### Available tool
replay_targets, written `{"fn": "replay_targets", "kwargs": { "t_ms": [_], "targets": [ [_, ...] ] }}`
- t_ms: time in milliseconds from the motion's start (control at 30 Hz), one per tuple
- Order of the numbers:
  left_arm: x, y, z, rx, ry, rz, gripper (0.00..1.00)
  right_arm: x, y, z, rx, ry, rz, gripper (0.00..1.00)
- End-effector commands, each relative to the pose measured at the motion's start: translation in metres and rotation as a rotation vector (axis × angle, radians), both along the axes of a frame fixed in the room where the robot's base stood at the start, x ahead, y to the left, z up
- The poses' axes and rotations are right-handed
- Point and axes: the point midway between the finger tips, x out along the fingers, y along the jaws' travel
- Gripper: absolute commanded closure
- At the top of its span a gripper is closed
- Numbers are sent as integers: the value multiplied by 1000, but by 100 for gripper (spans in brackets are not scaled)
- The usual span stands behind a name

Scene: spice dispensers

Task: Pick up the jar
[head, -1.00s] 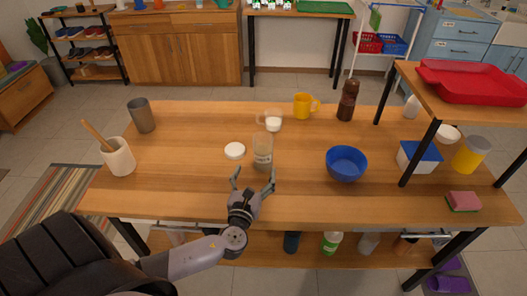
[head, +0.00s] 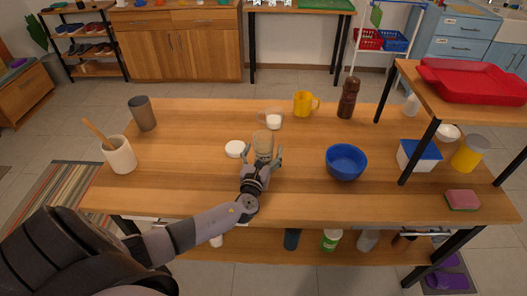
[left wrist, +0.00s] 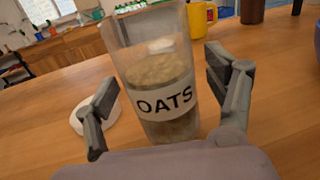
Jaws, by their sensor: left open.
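The jar (head: 263,142) is clear, holds oats and stands upright on the wooden table. In the left wrist view the jar (left wrist: 160,85) shows a white label reading OATS, and its top is open. My left gripper (head: 262,157) is open at the jar, with one finger on each side of it. In the left wrist view the fingers of my left gripper (left wrist: 168,92) flank the lower part of the jar, with a visible gap at each side. A white lid (head: 235,149) lies flat on the table left of the jar. My right gripper is not in view.
A blue bowl (head: 346,162) is to the right. A utensil crock (head: 119,155) and a grey cup (head: 142,114) stand left. The table's front left is clear.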

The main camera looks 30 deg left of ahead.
Motion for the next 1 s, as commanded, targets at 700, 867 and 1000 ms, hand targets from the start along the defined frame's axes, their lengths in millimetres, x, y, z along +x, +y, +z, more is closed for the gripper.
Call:
{"fn": "replay_targets", "kwargs": {
  "t_ms": [700,867,1000],
  "targets": [
    [0,0,0,0,0,0,66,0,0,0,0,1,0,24],
    [-1,0,0,0,0,1,76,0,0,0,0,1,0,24],
    [0,0,1,1,-2,1,83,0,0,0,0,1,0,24]
  ]
}}
